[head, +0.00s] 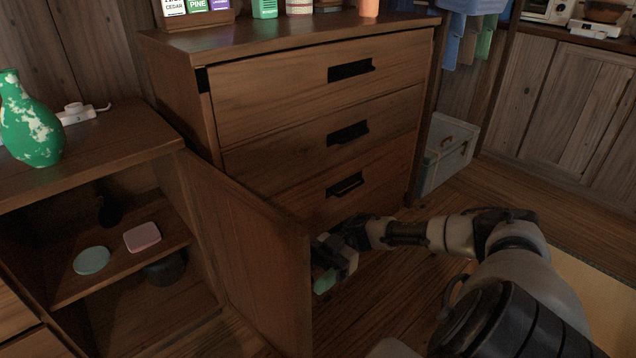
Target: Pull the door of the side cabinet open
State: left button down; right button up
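The side cabinet (105,140) stands at the left. Its wooden door (255,250) is swung wide open, hinged on the cabinet's right side, and its free edge points toward me. The shelf inside is exposed. My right gripper (322,272) is at the outer face of the door, close to the free edge. A green fingertip shows there; the door's handle is not visible, and I cannot tell whether the fingers touch the door or hold anything. My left gripper is not in view.
On the inner shelf lie a teal round item (92,260) and a pink one (142,237); dark pots sit in shadow. A green vase (30,120) stands on top. A chest of drawers (320,110) is close behind the door. Floor at the right is clear.

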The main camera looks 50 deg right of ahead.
jog(key=d, duration=1)
jog(key=shift+d, duration=0.3)
jog(key=shift+s, duration=0.1)
